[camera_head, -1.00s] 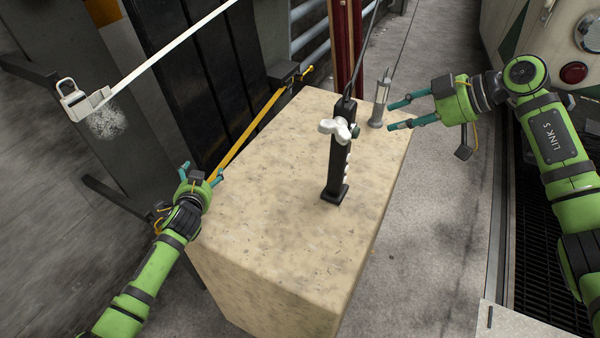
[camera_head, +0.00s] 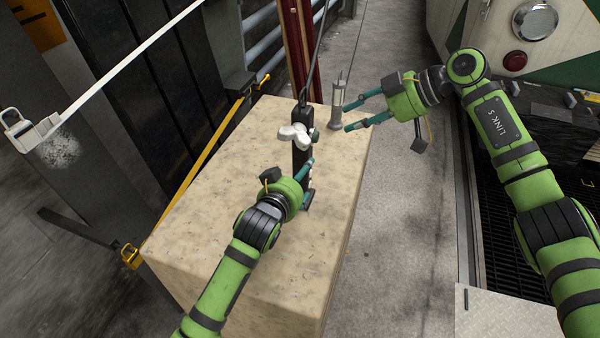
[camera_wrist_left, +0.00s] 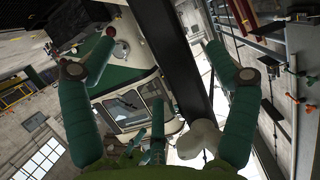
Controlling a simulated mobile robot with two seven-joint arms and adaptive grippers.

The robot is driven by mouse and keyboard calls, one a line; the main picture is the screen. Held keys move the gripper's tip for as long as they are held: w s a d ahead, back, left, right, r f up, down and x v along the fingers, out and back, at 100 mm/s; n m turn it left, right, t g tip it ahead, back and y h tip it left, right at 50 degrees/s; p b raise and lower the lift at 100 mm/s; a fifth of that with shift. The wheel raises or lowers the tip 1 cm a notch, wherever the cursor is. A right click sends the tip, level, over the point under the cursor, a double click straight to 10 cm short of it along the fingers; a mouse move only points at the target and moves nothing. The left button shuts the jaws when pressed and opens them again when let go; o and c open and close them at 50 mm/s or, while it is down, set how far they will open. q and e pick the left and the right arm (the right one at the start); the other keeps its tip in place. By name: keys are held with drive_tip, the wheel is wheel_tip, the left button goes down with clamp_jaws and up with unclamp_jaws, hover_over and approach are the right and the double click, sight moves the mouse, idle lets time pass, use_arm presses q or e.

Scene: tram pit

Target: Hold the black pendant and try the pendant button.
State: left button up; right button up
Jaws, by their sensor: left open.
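The black pendant (camera_head: 302,150) stands upright on the stone-coloured block (camera_head: 215,235), with a cable rising from its top. A white knobbly piece (camera_head: 295,134) sits on its upper part. My left gripper (camera_head: 309,183) is open at the pendant's lower part, which its hand partly hides. In the left wrist view the pendant (camera_wrist_left: 172,50) shows between the two spread fingers, with no clear contact. My right gripper (camera_head: 358,108) is open and empty, its fingertips just right of a grey metal cylinder (camera_head: 337,108). The pendant button cannot be made out surely.
The cylinder stands on the block's far right corner, close to the pendant. A dark red post (camera_head: 297,45) rises behind the block. A yellow bar (camera_head: 205,150) runs along its left side. The tram front (camera_head: 560,55) is at the right. The block's near top is clear.

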use_arm(q)
drive_tip(key=shift+x, duration=2.65)
drive_tip(key=c, duration=0.4)
drive_tip(key=shift+o, duration=0.2)
drive_tip(key=c, duration=1.3)
use_arm(e)
clamp_jaws()
